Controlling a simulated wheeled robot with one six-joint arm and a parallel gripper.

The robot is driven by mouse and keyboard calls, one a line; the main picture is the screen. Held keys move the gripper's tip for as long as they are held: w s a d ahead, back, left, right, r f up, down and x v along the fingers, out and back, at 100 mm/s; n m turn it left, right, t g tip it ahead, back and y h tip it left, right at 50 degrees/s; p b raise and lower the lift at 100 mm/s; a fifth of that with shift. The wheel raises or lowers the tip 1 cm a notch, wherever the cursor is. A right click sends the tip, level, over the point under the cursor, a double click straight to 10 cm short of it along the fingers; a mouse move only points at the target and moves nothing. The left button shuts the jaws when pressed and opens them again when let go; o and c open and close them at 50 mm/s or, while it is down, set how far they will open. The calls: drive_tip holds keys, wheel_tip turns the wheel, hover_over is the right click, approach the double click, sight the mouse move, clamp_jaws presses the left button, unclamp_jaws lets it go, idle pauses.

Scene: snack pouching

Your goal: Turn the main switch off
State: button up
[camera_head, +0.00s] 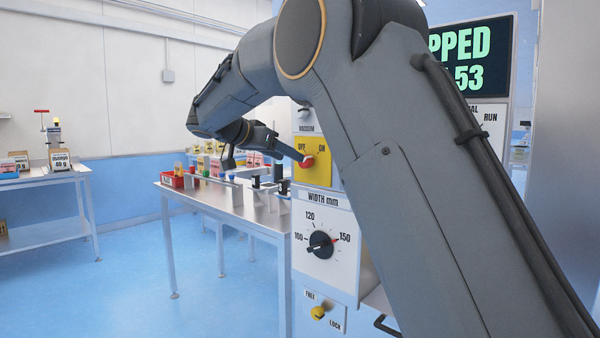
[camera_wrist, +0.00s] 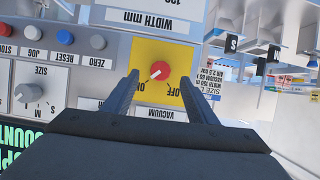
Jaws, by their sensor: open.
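The main switch is a red round knob (camera_head: 307,162) on a yellow plate (camera_head: 318,173) marked OFF and ON. In the wrist view the knob (camera_wrist: 160,70) appears upside down, and its pale pointer mark slants toward the ON label. My gripper (camera_wrist: 160,76) is open, with one finger on each side of the knob; I cannot tell whether the fingers touch it. In the head view my gripper (camera_head: 299,157) reaches the plate from the left, and my arm hides part of the machine front.
Below the plate is a WIDTH dial (camera_head: 320,244), then a yellow FREE/LOCK knob (camera_head: 318,312). In the wrist view a row of buttons (camera_wrist: 68,38) and a SIZE dial (camera_wrist: 30,93) lie left of the switch. A metal table (camera_head: 225,203) with small items stands behind at left.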

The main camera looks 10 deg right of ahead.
sight(307, 161)
drive_tip(key=p+x, duration=0.1)
drive_tip(key=x, duration=0.6)
drive_tip(key=shift+w+d+r, duration=0.2)
drive_tip(key=shift+w+d, duration=0.05)
drive_tip(key=shift+w, duration=0.05)
drive_tip(key=c, duration=1.1)
drive_tip(key=shift+o, duration=0.2)
